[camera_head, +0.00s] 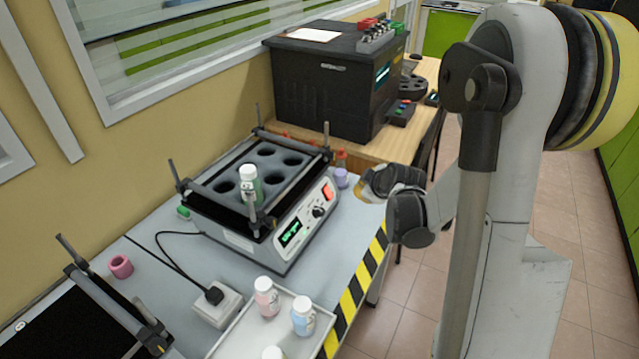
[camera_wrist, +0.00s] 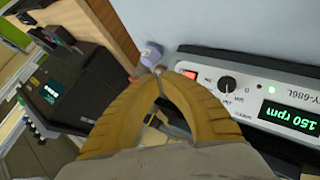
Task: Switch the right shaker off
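The right shaker (camera_head: 240,240) is a white box with a black rack of round holes on top. Its front panel has a red switch (camera_head: 328,192), a black knob (camera_head: 318,211) and a lit green display (camera_head: 290,233). In the wrist view the display (camera_wrist: 290,116) reads 150 rpm, upside down, near a lit green lamp (camera_wrist: 258,88). A white-capped green bottle (camera_head: 250,185) stands in the rack. My gripper (camera_head: 364,190) is to the right of the panel. In the wrist view its yellow fingers (camera_wrist: 161,74) meet at the tips, empty, close to the red switch (camera_wrist: 189,75); contact cannot be told.
A second shaker (camera_head: 75,325) is partly in view at lower left. A tray (camera_head: 238,338) with several bottles and a power socket (camera_head: 216,305) lie in front. A purple-capped bottle (camera_head: 341,178) stands near my gripper. A black machine (camera_head: 320,85) stands behind.

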